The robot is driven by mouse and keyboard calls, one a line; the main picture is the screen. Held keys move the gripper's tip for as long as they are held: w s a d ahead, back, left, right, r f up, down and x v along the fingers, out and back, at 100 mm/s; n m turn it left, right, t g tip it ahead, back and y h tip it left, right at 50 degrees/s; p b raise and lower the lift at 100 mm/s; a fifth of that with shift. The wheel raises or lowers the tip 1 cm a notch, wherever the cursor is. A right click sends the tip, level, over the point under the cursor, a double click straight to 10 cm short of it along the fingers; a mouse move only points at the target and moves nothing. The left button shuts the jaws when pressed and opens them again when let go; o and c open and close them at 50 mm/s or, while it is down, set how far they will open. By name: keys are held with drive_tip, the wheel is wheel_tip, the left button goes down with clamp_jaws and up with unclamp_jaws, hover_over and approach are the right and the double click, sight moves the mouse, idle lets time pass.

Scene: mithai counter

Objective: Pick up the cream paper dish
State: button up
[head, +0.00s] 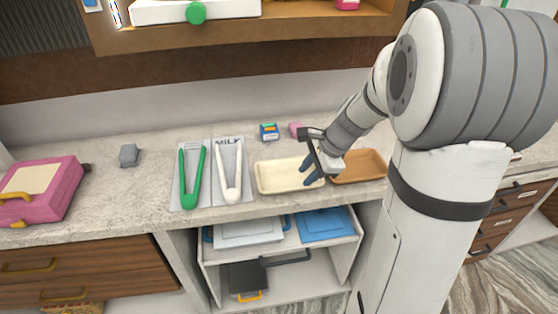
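The cream paper dish (272,182) is a shallow, rectangular tray on the stone counter, near its front edge. My gripper (309,174) is at the dish's right end, with its dark blue fingers pointing down over that end. The fingers look parted, with a small gap between them. I cannot tell whether a finger touches the dish's wall. The gripper hides part of the dish's right end. The dish appears to sit flat on the counter.
A brown dish (362,167) stands just right of the cream one. Left are white tongs (228,178) and green tongs (191,180) on grey mats. A small blue box (269,132) and pink item (295,129) lie behind. A pink case (42,190) stands far left.

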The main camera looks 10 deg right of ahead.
sight(288, 177)
drive_tip(key=shift+m, duration=0.3)
drive_tip(key=x, duration=0.8)
drive_tip(key=shift+w+d+f, duration=0.1)
drive_tip(key=shift+w+d, duration=0.2)
drive_tip(key=shift+d, duration=0.05)
drive_tip(key=shift+c, duration=0.3)
clamp_jaws()
